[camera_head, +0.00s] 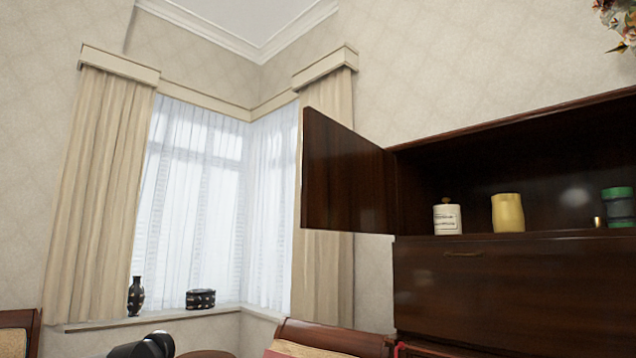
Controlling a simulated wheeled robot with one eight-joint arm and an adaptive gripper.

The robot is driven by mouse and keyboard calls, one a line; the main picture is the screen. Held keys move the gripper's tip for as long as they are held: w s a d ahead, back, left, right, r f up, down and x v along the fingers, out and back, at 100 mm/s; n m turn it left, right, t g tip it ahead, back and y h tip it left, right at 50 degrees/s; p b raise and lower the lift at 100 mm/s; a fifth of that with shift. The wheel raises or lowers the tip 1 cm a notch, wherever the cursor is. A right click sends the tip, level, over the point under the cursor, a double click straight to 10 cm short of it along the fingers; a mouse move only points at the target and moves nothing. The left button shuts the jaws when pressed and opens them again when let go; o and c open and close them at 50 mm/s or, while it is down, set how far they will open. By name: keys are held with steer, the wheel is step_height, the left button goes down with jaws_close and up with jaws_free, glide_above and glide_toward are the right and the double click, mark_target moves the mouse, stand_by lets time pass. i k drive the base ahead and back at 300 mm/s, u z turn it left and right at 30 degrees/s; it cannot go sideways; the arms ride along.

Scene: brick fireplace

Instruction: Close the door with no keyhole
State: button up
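A dark, glossy wooden door (343,175) stands open at the left side of a dark wooden cabinet (520,120). It sticks out to the left of the open compartment and overlaps the right curtain. No keyhole shows on its visible face. Below the compartment is a closed dark panel (520,290) with a small brass-coloured fitting (462,254) near its top edge; whether the fitting has a keyhole is too small to tell. My gripper's fingers do not show. A black rounded part at the bottom edge looks like part of my arm, well left of and below the door.
The compartment holds a white jar (447,219), a yellow cup (508,213) and a green container (619,206). A wooden chair back (335,337) stands below the door. A dark vase (135,297) and black box (201,299) sit on the windowsill. Flowers (620,22) show top right.

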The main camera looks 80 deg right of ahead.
mark_target(348, 181)
steer(key=i, duration=2.05)
steer(key=z, duration=4.6)
steer(key=i, duration=1)
